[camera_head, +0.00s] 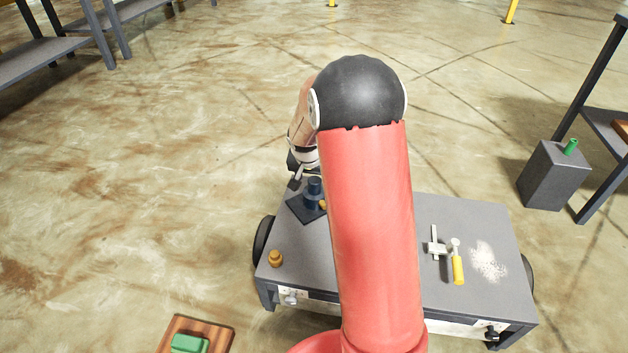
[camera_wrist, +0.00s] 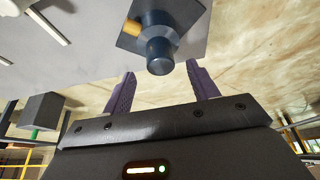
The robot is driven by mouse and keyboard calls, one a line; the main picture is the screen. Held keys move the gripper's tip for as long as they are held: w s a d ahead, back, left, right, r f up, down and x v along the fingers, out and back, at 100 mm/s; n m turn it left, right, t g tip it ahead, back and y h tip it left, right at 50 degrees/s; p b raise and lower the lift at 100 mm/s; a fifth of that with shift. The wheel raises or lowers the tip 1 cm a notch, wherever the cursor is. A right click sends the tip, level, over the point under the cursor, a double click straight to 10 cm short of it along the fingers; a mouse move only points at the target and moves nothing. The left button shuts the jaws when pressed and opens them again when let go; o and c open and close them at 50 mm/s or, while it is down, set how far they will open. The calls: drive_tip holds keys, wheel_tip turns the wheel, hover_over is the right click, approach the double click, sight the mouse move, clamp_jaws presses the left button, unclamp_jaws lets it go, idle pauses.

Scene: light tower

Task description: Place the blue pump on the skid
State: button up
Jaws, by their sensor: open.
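The blue pump (camera_head: 314,188) is a short dark-blue cylinder on a square dark base plate, with a small orange-yellow part at its side. It stands near the back left of a grey-topped wheeled cart (camera_head: 465,210). In the wrist view the pump (camera_wrist: 160,45) shows between and just beyond the tips of my gripper (camera_wrist: 161,72). The two purple fingers are apart and hold nothing; I cannot tell whether either touches the pump. In the head view my gripper (camera_head: 297,176) is beside the pump, partly hidden by my arm. I cannot tell which thing is the skid.
A brass-coloured fitting (camera_head: 275,258) stands at the cart's left. A metal tool (camera_head: 437,244), a yellow-handled tool (camera_head: 457,264) and white grains (camera_head: 487,262) lie at its right. A wooden board (camera_head: 217,337) bears a green block (camera_head: 189,344). A grey box (camera_head: 553,177) stands right. Open floor lies behind.

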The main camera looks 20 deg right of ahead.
drive_tip(key=s+a+r+n, duration=0.1)
drive_tip(key=s+a+r, duration=0.1)
drive_tip(key=s+r, duration=0.35)
drive_tip(key=s+a+r, duration=0.2)
drive_tip(key=r, duration=0.6)
drive_tip(key=s+a+r+n+y, duration=0.1)
drive_tip(key=s+a+r+n, duration=0.1)
drive_tip(key=s, duration=0.6)
drive_tip(key=s+a+r+n+t, duration=0.1)
drive_tip(key=s+a+r+n, duration=0.1)
drive_tip(key=s, duration=0.6)
drive_tip(key=s+a+r+n+y, duration=0.1)
drive_tip(key=s+a+r, duration=0.2)
drive_tip(key=s, duration=0.5)
drive_tip(key=shift+s+n+t+y+p, duration=0.2)
drive_tip(key=shift+n+t+y+p, duration=0.1)
drive_tip(key=shift+n+t+p, duration=0.1)
drive_tip(key=shift+a, duration=0.1)
